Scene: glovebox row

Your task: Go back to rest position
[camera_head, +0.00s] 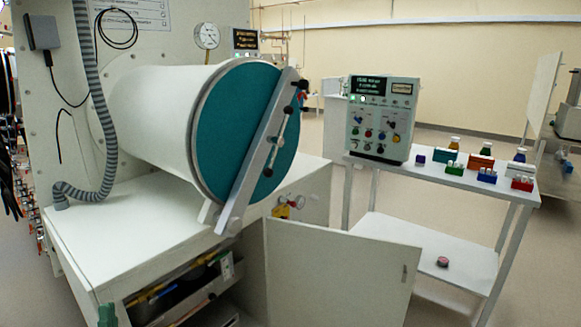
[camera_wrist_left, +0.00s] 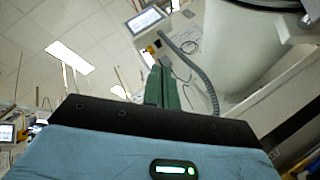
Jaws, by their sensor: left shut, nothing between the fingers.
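My left gripper (camera_head: 107,314) shows only as a green tip at the bottom left edge of the head view, low in front of the white cabinet. In the left wrist view its two green fingers (camera_wrist_left: 162,86) are together, with nothing between them. The wrist view looks upward past the fingers to the ceiling and the white chamber (camera_wrist_left: 232,55). My right gripper is in neither view.
A white antechamber cylinder with a closed teal door (camera_head: 240,130) stands on a white cabinet (camera_head: 120,235). The cabinet's lower door (camera_head: 340,275) hangs open. A grey hose (camera_head: 93,110) runs down the left. A side table (camera_head: 425,170) holds a control box (camera_head: 380,118) and several small coloured racks.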

